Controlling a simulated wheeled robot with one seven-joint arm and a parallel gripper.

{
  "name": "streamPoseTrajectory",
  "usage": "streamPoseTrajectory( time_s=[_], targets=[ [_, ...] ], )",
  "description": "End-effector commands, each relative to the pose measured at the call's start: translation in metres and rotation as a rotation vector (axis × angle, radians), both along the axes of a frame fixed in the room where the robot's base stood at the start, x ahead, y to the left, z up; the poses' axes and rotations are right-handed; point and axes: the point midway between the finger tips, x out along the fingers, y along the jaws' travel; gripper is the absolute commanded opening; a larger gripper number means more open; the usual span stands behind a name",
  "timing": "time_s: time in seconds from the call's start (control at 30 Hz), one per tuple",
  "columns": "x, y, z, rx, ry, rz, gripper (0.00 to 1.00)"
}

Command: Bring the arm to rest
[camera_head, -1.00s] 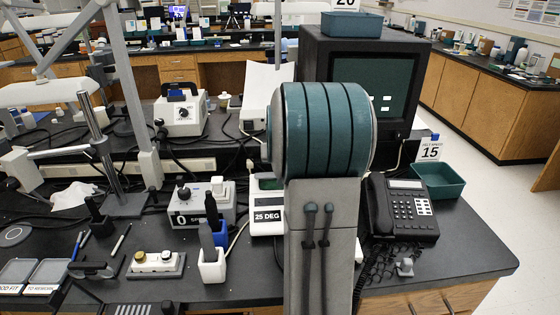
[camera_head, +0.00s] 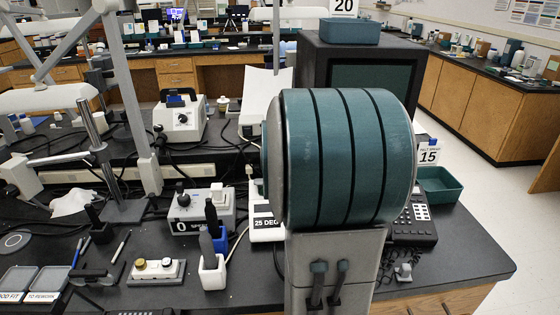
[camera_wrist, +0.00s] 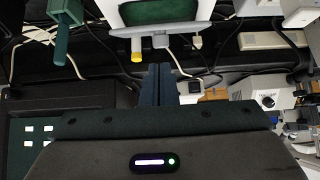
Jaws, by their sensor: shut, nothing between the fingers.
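My gripper (camera_wrist: 161,70) shows in the wrist view, its two dark fingers side by side at the centre, shut with nothing between them. In the head view my arm rises at the centre right as a large teal-banded joint above a grey link. My gripper does not show in that view.
The dark bench holds a dial unit (camera_head: 180,118), a white cup of tools (camera_head: 212,272), a knobbed block (camera_head: 155,270) and a lamp post (camera_head: 100,150). A teal tray (camera_head: 440,184) sits at right. Cables lie behind. The bench's right front corner is mostly clear.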

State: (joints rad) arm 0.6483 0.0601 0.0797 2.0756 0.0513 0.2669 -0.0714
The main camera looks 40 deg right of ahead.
Motion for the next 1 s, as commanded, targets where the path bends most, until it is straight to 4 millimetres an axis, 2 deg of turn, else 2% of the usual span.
streamPoseTrajectory(
  time_s=[0.2, 0.43, 0.53, 0.57, 0.67, 0.77, 0.8, 0.9, 1.0],
  targets=[
    [-0.013, 0.008, 0.002, -0.001, -0.001, 0.000, 0.00],
    [-0.015, 0.009, 0.003, 0.001, 0.000, 0.001, 0.00],
    [-0.016, 0.022, 0.007, 0.007, 0.013, 0.020, 0.00],
    [-0.017, 0.030, 0.009, 0.012, 0.021, 0.033, 0.00],
    [-0.026, 0.072, 0.021, 0.035, 0.065, 0.099, 0.00],
    [-0.048, 0.127, 0.032, 0.068, 0.135, 0.187, 0.00],
    [-0.060, 0.149, 0.036, 0.081, 0.167, 0.224, 0.00],
    [-0.094, 0.196, 0.042, 0.106, 0.250, 0.313, 0.00],
    [-0.130, 0.232, 0.046, 0.123, 0.330, 0.391, 0.00]
  ],
)
